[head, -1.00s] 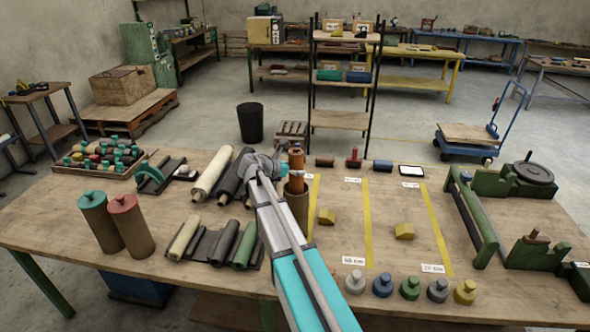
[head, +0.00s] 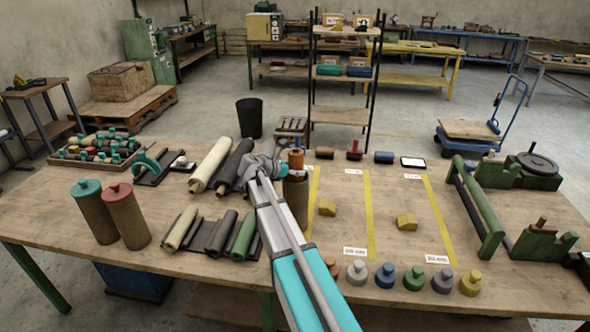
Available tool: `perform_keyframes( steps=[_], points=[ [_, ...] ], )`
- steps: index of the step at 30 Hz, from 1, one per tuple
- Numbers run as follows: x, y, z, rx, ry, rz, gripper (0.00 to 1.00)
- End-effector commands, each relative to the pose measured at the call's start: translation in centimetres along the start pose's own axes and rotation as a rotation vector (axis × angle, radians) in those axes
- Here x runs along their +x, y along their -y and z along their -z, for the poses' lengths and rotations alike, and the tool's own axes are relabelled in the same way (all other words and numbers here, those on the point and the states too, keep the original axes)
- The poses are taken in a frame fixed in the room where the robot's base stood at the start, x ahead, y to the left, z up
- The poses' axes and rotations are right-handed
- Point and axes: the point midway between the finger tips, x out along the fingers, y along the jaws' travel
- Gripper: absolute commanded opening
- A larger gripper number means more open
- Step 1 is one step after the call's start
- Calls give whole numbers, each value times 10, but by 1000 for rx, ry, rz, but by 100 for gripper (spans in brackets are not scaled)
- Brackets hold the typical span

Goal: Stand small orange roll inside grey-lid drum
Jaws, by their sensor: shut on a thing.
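The small orange roll (head: 296,158) stands upright in my gripper (head: 288,170). My gripper is shut on the roll near the drum's top. An open brown drum (head: 296,200) stands directly below. The roll's lower part is hidden by the drum wall and gripper, and its top shows above the rim. The roll appears to be partly inside the drum; whether it touches the bottom is hidden. No lid is on this drum. A grey lid (head: 357,272) lies in the row of lids at the table's front edge.
A green-lid drum (head: 92,208) and a red-lid drum (head: 127,215) stand at left. Rolls lie in cradles left of my arm, including a green roll (head: 243,237). Yellow blocks (head: 407,222) and taped lanes lie right, with free tabletop between. A green stand (head: 478,205) is further right.

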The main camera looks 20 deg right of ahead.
Motion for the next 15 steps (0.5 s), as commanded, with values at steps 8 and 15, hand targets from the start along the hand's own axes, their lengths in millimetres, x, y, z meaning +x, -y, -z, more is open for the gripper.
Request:
perform_keyframes(
  steps=[8,15],
  points=[
    [7,0,16,-1,2,0,20],
    [10,0,25,-1,1,0,20]
  ],
)
